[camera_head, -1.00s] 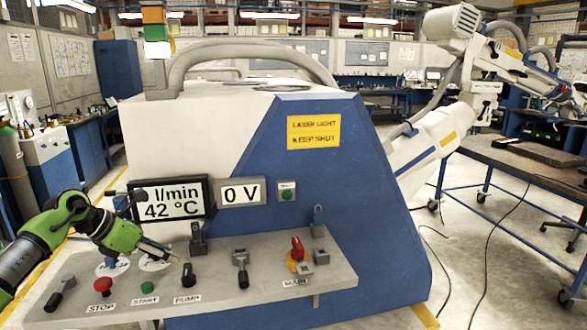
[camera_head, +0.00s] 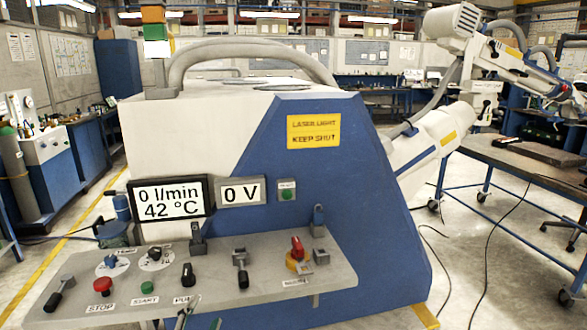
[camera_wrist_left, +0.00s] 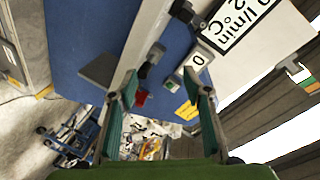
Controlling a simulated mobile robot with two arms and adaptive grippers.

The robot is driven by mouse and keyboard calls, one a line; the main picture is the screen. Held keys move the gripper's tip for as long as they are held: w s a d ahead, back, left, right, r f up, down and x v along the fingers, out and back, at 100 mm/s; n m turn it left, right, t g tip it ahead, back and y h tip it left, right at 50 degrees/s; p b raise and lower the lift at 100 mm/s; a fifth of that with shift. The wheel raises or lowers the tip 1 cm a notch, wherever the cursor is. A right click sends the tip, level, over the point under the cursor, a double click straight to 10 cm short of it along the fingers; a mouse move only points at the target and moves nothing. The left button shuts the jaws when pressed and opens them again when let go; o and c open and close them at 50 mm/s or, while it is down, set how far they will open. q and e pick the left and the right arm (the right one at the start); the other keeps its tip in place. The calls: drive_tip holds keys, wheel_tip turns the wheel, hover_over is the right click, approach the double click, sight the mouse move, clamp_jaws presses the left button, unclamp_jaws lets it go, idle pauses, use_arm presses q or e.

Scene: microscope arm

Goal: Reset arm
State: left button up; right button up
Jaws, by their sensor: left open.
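The machine (camera_head: 340,200), white and blue, carries a large jointed white arm (camera_head: 425,145) at the right in the head view. A small plate with a green button (camera_head: 287,194) sits on its front, beside a "0 V" display (camera_head: 241,191). My left gripper (camera_head: 188,315) barely shows at the bottom of the head view, at the front edge of the control panel (camera_head: 330,265). In the left wrist view my left gripper (camera_wrist_left: 162,95) is open and empty, its green fingers wide apart, with the machine beyond them. My right gripper is not in view.
The panel bears a red stop button (camera_head: 103,286), a green start button (camera_head: 147,287), a red-and-yellow main switch (camera_head: 297,254) and several black levers and knobs. Another display (camera_head: 170,197) reads 0 l/min and 42 °C. A table (camera_head: 520,160) stands at the right; cables lie on the floor.

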use_arm(q)
drive_tip(key=s+a+f+n+g+y, duration=0.15)
drive_tip(key=s+f+n+g, duration=0.5)
drive_tip(key=s+f, duration=0.7)
drive_tip(key=s+d+f+n+g+h, duration=0.1)
drive_tip(key=s+f+g, duration=0.15)
drive_tip(key=s, duration=0.65)
drive_tip(key=s+f+n+g+h, duration=0.15)
drive_tip(key=s+g, duration=0.25)
drive_tip(key=s, duration=0.6)
wheel_tip(320, 180, down, 26)
drive_tip(key=s+g, duration=0.1)
drive_tip(key=s+a+f+g, duration=0.1)
drive_tip(key=s+a+f, duration=0.2)
drive_tip(key=s+f, duration=1.3)
drive_tip(key=shift+s+f+m+y, duration=0.2)
drive_tip(key=shift+s+m+y, duration=0.15)
drive_tip(key=shift+s, duration=0.45)
